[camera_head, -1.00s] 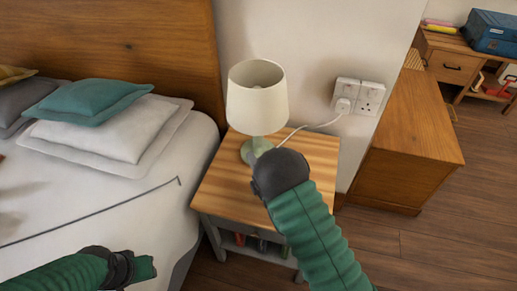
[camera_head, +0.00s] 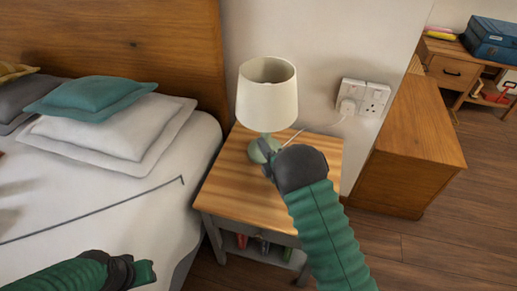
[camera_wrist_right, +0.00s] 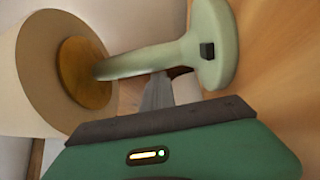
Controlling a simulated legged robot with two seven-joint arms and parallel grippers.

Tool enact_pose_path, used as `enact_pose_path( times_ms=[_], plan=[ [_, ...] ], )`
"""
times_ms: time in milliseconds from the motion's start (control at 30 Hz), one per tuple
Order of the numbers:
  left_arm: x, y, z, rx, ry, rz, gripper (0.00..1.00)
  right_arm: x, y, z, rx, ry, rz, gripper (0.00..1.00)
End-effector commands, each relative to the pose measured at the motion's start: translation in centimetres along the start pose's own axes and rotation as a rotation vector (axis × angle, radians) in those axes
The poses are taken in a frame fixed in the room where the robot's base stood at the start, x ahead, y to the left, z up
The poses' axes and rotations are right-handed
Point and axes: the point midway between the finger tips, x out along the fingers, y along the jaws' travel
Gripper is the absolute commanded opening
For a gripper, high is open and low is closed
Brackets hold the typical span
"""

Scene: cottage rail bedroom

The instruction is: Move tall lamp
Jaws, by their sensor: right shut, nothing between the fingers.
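The lamp with a cream shade (camera_head: 267,104) and pale green base (camera_head: 257,151) stands upright on the wooden bedside table (camera_head: 222,192). My right gripper (camera_head: 268,167) is shut and empty, low in front of the lamp; it hides part of the base. In the right wrist view, the shut fingers (camera_wrist_right: 157,92) lie close to the lamp's green stem (camera_wrist_right: 150,60); I cannot tell whether they touch. The round base (camera_wrist_right: 216,45) with a black switch also shows there. My left gripper (camera_head: 143,273) is over the bed at the lower left; its jaws are unclear.
A white cord runs from the lamp to the wall socket (camera_head: 362,97). The bed (camera_head: 100,215) with pillows is left of the table. A wooden cabinet (camera_head: 408,160) stands to the right. The table's front part is clear. Items sit on its lower shelf.

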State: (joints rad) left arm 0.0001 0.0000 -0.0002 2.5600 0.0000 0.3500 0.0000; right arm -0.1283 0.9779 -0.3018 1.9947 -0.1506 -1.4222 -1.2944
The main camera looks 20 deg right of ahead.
Motion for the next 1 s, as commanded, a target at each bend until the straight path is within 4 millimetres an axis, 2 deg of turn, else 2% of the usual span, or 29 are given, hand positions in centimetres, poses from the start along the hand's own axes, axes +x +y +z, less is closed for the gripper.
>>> enact_pose_path(
  times_ms=[33, 100, 400, 533, 667, 1000],
  plan=[
    [0.2, 0.0, 0.1, 0.000, 0.000, 0.000, 0.32, 0.1, -0.1, 1.3, -0.003, -0.011, 0.001, 0.00],
    [0.2, 0.0, 0.1, 0.000, 0.000, 0.000, 0.32, 0.2, 0.0, 1.8, -0.003, -0.010, 0.000, 0.00],
    [0.1, 0.0, 0.0, 0.000, 0.000, 0.000, 0.32, 0.2, 0.0, 1.8, -0.002, -0.009, -0.002, 0.00],
    [-0.2, 0.0, -0.1, 0.000, 0.000, 0.000, 0.32, -0.9, 0.1, 1.8, -0.002, -0.009, -0.004, 0.00],
    [-1.0, 0.0, -0.2, 0.000, 0.000, 0.000, 0.32, -3.8, 0.1, 1.8, -0.001, -0.010, -0.007, 0.00],
    [-2.4, 0.0, -0.6, 0.000, 0.000, 0.000, 0.32, -13.5, -0.1, 1.8, -0.001, -0.010, -0.007, 0.00]
  ],
)
